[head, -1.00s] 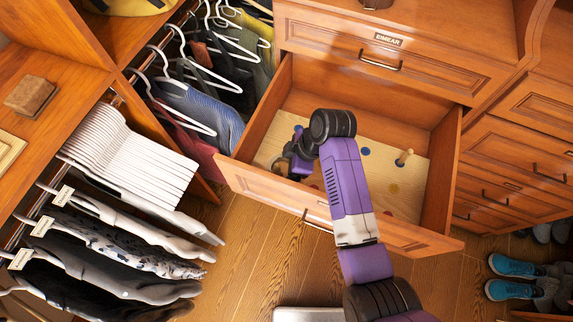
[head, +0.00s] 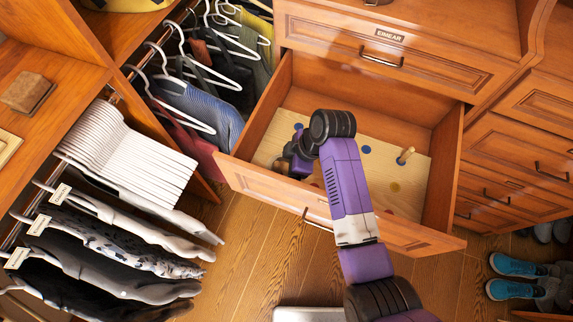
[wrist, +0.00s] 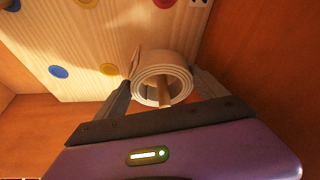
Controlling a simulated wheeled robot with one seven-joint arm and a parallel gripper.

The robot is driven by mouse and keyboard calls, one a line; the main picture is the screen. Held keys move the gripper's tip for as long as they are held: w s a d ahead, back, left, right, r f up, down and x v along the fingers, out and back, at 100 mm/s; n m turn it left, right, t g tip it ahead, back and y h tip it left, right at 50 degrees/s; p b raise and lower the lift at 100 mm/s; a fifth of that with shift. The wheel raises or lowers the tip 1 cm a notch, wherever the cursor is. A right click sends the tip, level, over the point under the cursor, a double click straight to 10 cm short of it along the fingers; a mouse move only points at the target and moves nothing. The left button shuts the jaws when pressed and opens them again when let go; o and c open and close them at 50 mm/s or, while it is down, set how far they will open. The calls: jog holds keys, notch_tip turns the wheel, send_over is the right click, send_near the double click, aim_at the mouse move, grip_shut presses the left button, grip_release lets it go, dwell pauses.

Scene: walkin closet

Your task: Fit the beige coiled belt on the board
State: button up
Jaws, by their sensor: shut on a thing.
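The beige coiled belt (wrist: 178,68) is between the two fingers of my gripper (wrist: 163,82) in the wrist view, and they are shut on its outer sides. A brown wooden peg shows inside the coil's open middle; how far the coil sits along it, I cannot tell. The pale wooden board (head: 413,184), with coloured dots, lies inside the open drawer; it also fills the upper part of the wrist view (wrist: 95,50). In the head view my gripper (head: 292,163) is low over the board's left part, and my arm hides the belt.
A bare wooden peg (head: 404,156) stands on the board's right side. The drawer front (head: 262,183) and side walls enclose the board closely. Hanging clothes (head: 190,105) and white hangers are at left. Blue shoes (head: 507,264) are at lower right; the floor before the drawer is mostly clear.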

jog(key=shift+f+b, duration=0.5)
jog(key=shift+f, duration=0.3)
jog(key=o, duration=1.5)
jog(key=shift+c, duration=0.2)
jog(key=v, duration=0.7)
jog(key=shift+d+r, duration=0.15)
jog(key=shift+r, duration=0.25)
